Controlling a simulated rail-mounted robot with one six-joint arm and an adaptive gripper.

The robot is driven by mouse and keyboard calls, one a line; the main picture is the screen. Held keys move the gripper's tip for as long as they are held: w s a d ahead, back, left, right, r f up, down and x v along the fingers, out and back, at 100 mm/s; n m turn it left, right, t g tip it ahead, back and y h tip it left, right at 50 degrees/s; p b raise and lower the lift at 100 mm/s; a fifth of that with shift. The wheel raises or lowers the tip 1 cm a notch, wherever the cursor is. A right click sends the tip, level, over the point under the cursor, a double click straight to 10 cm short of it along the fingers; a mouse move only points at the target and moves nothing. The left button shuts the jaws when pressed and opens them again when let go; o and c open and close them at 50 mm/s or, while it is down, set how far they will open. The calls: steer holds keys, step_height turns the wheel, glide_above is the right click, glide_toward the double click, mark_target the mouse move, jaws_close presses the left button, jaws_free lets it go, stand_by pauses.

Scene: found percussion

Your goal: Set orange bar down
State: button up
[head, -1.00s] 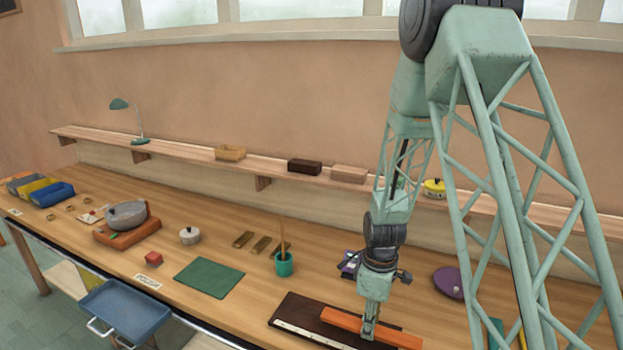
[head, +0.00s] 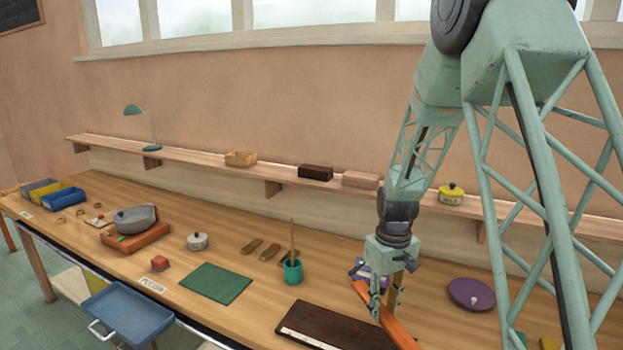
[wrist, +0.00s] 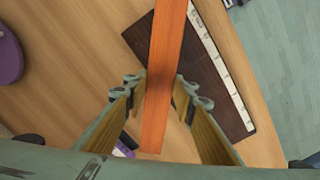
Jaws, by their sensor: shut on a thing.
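My gripper (head: 385,300) is shut on the orange bar (head: 402,334). The wrist view shows the orange bar (wrist: 165,50) running lengthwise between the two fingers of my gripper (wrist: 160,92). In the head view the bar slants down to the right, beside the right end of a dark brown board (head: 325,326) with a pale marked strip on its front edge. In the wrist view the bar crosses above part of the brown board (wrist: 205,85). The gap under the bar is hard to judge.
A green mat (head: 216,283) lies bare on the wooden table. A teal cup (head: 292,271) with a stick stands left of my gripper. A purple round thing (head: 471,294) lies to the right. A purple thing (head: 364,270) is close behind the gripper. Table between is clear.

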mark_target(384, 306)
steer(key=shift+w+d+r+m+b, duration=0.1)
steer(key=shift+w+r+m+b, duration=0.2)
steer(key=shift+w+m+b, duration=0.25)
steer(key=shift+w+d+r+m+b, duration=0.1)
steer(key=shift+w+r+m+b, duration=0.15)
steer(key=shift+m, duration=0.4)
steer(key=shift+w+d+r+m+b, duration=0.1)
steer(key=shift+w+r+m+b, duration=0.3)
steer(key=shift+r+m+b, duration=0.45)
steer(key=shift+f, duration=0.15)
steer(key=shift+d, duration=0.1)
